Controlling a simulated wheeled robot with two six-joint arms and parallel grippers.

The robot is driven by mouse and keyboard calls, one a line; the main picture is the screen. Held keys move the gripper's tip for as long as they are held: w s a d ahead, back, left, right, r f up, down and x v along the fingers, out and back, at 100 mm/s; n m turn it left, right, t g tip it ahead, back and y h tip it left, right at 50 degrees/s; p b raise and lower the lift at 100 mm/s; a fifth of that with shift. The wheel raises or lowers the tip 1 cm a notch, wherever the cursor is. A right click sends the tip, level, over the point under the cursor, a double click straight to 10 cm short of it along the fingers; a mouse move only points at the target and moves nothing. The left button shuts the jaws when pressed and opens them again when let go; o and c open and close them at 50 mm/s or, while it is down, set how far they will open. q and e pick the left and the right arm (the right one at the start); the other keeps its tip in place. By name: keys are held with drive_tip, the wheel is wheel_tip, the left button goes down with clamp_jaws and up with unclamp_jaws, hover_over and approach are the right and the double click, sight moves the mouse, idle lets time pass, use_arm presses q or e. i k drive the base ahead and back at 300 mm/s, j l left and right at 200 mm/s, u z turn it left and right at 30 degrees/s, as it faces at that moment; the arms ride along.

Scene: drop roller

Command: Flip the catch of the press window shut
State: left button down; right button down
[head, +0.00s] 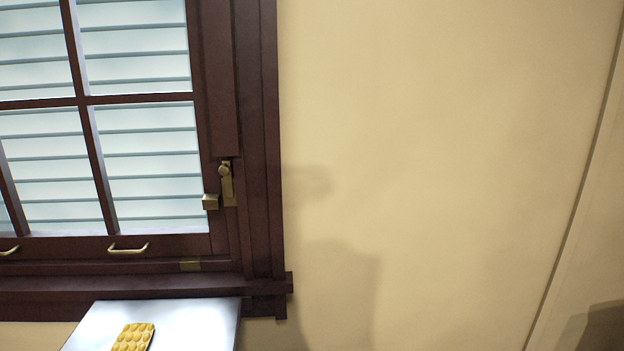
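The window (203,60) has a dark reddish-brown wooden frame with panes and fills the left of the head view. Its brass catch (226,182) sits on the right side of the frame, with a round knob near the top and a narrow upright arm below it. A small brass block (210,202) is on the sash just left of the catch's lower end. I cannot tell whether the catch touches this block. Neither of my grippers is in view.
Brass pull handles (128,249) are on the sash's bottom rail. A dark sill (120,285) runs below. A pale surface (205,318) at the bottom bears a yellow bumpy item (133,337). The beige wall (440,150) to the right is bare, with shadows on it.

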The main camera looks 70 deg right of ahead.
sight(225, 170)
drive_tip(key=k+l+z, duration=0.1)
drive_tip(key=z, duration=1.5)
drive_tip(key=k+l, duration=0.05)
